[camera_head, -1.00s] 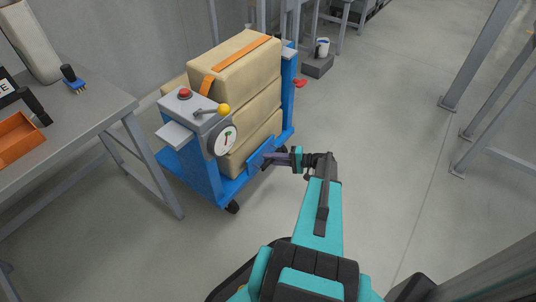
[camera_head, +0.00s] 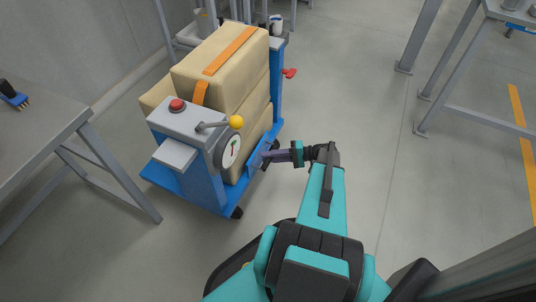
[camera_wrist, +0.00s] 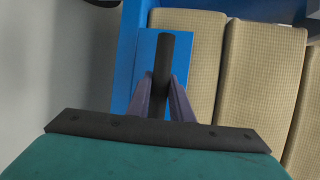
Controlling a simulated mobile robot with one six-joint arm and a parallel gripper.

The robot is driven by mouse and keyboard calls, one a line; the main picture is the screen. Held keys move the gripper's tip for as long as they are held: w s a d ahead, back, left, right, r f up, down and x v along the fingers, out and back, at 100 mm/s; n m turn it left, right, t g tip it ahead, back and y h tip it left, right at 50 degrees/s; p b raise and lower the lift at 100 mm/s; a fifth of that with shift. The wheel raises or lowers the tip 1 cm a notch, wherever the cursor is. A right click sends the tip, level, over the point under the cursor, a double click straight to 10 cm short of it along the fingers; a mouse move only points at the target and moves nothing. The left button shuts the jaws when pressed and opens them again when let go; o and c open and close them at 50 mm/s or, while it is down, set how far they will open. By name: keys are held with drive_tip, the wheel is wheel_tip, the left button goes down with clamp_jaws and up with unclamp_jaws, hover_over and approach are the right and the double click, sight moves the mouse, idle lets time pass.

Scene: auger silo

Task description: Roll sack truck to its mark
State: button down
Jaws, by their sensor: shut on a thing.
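The blue sack truck (camera_head: 208,187) stands upright on its casters at centre left in the head view, loaded with several tan sacks (camera_head: 222,62) under an orange strap. Its end has a grey box with a red button (camera_head: 177,104), a yellow-knobbed lever (camera_head: 236,122) and a round dial (camera_head: 229,151). My gripper (camera_head: 267,157) is at the truck's long right side, low down. In the wrist view its purple fingers are shut on a dark upright bar (camera_wrist: 164,60) in front of a blue plate (camera_wrist: 146,52). No floor mark can be identified for certain.
A grey table (camera_head: 62,112) stands close by the truck on the left. Steel frame legs (camera_head: 438,60) stand at the upper right. An orange stripe (camera_head: 522,130) runs along the floor at the far right. The floor right of my arm is mostly clear.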

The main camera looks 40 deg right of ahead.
drive_tip(key=shift+w+d, duration=0.25)
drive_tip(key=c, duration=1.6)
unclamp_jaws()
drive_tip(key=shift+w+a, duration=0.1)
drive_tip(key=shift+a, duration=0.15)
drive_tip(key=p+v, duration=0.2)
drive_tip(key=v, duration=1.2)
drive_tip(key=shift+a+p, duration=0.1)
drive_tip(key=shift+p, duration=0.3)
